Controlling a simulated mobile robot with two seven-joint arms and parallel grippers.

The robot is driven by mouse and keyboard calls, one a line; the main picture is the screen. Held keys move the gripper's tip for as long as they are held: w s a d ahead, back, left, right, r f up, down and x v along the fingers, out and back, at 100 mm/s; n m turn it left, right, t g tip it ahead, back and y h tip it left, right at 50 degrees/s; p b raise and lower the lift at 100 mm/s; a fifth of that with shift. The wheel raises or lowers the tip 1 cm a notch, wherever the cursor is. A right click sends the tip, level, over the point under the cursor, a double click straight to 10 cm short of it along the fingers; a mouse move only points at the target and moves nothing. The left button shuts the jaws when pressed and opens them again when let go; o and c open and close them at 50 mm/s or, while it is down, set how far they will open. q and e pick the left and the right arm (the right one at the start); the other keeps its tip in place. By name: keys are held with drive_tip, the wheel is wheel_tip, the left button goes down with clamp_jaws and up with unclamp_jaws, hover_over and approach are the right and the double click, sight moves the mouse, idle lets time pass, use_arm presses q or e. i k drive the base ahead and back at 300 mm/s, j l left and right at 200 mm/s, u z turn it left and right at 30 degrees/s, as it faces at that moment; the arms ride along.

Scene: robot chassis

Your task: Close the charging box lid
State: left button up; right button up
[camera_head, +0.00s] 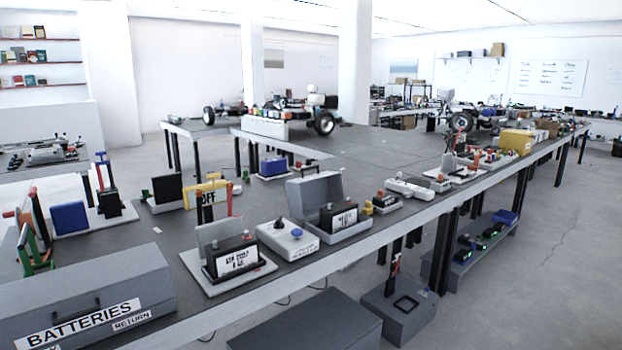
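A grey box (342,236) stands on the long dark table, near its front edge and about mid-picture. It looks like the charging box. Its lid (312,190) is open and stands up at the back. A black battery (345,217) with a white label and a red terminal sits inside, its top showing above the box's front wall. Neither of my grippers shows in the head view, so I cannot see their state or where they are relative to the box.
Further left is another labelled battery (231,258) on a grey tray. Small yellow and orange parts (384,201) stand to the right. A grey BATTERIES case (90,285) fills the near left.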

sight(306, 194)
drive_tip(key=i+l, duration=1.15)
drive_tip(key=i, duration=0.1)
